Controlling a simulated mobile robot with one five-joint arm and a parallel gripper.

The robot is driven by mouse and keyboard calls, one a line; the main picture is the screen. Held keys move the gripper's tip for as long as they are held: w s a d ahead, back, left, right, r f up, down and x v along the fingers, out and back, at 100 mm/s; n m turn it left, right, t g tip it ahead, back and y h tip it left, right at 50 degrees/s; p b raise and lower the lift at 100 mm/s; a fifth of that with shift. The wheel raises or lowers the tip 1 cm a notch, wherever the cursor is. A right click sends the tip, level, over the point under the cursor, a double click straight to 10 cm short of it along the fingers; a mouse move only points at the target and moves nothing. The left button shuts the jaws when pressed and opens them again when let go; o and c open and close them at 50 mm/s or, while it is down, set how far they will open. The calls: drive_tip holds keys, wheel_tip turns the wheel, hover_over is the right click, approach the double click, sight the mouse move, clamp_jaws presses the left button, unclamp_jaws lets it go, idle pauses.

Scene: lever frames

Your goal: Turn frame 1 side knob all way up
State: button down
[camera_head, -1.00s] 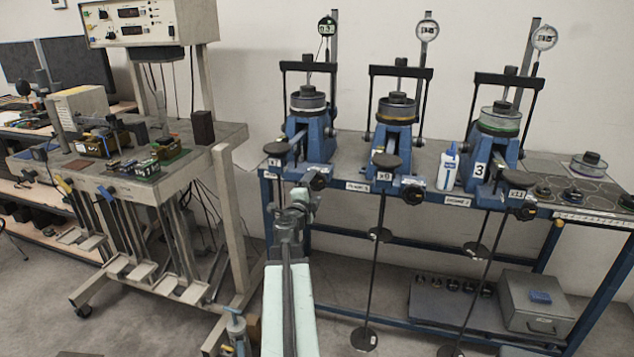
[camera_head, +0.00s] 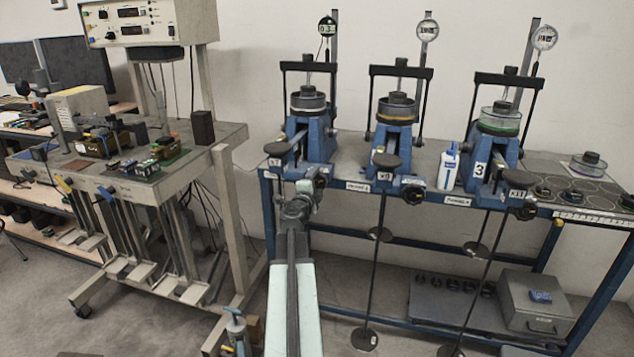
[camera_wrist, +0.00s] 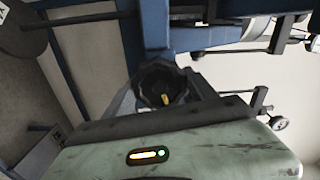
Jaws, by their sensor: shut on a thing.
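The leftmost blue lever frame (camera_head: 313,140) stands at the left end of the bench and appears to be frame 1. Its black side knob (camera_head: 319,178) sits low on its front right side. In the wrist view the knob (camera_wrist: 160,86) is a dark lobed wheel with a small yellow mark, just beyond the pale green gripper body. My gripper (camera_head: 306,186) has come in from the front and is shut on the side knob. The fingertips are mostly hidden, so their exact hold on its rim is unclear.
Two similar blue frames, the middle one (camera_head: 395,135) and one marked 3 (camera_head: 494,145), stand to the right. A white bottle (camera_head: 448,168) stands between them. Hanging rods and weights (camera_head: 365,338) are below the bench. A grey test stand (camera_head: 228,190) is close on the left.

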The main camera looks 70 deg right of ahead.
drive_tip(key=shift+s+d+m, duration=0.25)
drive_tip(key=shift+s+m, duration=0.05)
drive_tip(key=shift+m, duration=0.4)
drive_tip(key=c, duration=0.5)
unclamp_jaws()
drive_tip(key=shift+w, duration=0.15)
drive_tip(key=shift+o, duration=0.5)
drive_tip(key=shift+w, duration=0.1)
drive_tip(key=shift+w+a, duration=0.15)
drive_tip(key=shift+w, duration=0.05)
drive_tip(key=shift+s+a, duration=0.2)
drive_tip(key=shift+a, duration=1.3)
drive_tip(key=shift+s+a, duration=0.2)
drive_tip(key=shift+a, duration=1.3)
